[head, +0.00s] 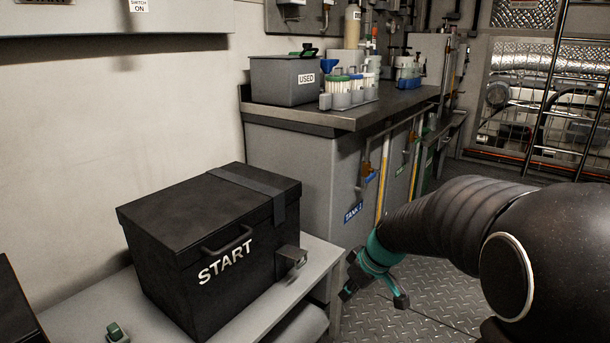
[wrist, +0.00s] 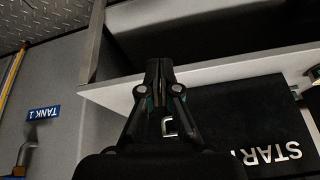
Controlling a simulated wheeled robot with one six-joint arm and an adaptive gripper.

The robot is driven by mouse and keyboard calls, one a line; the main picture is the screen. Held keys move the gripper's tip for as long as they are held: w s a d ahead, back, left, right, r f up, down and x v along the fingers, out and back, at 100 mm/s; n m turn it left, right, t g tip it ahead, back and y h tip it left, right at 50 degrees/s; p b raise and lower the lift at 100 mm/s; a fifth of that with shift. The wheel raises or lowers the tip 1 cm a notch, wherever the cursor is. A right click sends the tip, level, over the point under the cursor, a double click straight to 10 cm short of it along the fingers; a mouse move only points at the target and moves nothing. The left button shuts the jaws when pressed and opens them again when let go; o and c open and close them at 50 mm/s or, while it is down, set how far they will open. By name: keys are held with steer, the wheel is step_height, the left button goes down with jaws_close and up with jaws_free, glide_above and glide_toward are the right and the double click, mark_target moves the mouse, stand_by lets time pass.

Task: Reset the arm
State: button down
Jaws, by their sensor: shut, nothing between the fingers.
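My arm (head: 450,225) reaches in from the right in the head view and bends down toward the floor. My gripper (wrist: 159,68) is shut and empty, with its fingertips together in the wrist view. In the head view my gripper (head: 374,283) hangs to the right of the black START box (head: 215,240), apart from it, in front of the cabinet. The wrist view also shows the START box (wrist: 245,125), its lettering upside down, beyond and to the right of the fingers.
The START box stands lidded on a grey bench (head: 255,320), with a green-topped switch (head: 116,332) in front. A counter (head: 400,105) behind holds a USED bin (head: 285,80) and tube racks (head: 350,95). Patterned metal floor (head: 410,310) lies below. A ladder (head: 545,100) stands at back right.

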steer(key=s+d+r+m+g+h+p, duration=0.1)
steer(key=s+r+m+p, duration=0.1)
steer(key=s+r+m, duration=0.3)
steer(key=s+d+m+h+p, duration=0.1)
steer(key=s+d+m, duration=0.1)
steer(key=s, duration=0.6)
steer(key=s+d+r+m+t+h+p, duration=0.1)
steer(key=s+r+t+p, duration=0.2)
steer(key=s+r+p, duration=0.4)
steer(key=s+r, duration=0.4)
steer(key=r, duration=0.4)
steer(key=shift+d+t+h+p, duration=0.25)
steer(key=shift+t+h+p, duration=0.05)
steer(key=shift+h+p, duration=0.1)
steer(key=shift+s+r, duration=0.1)
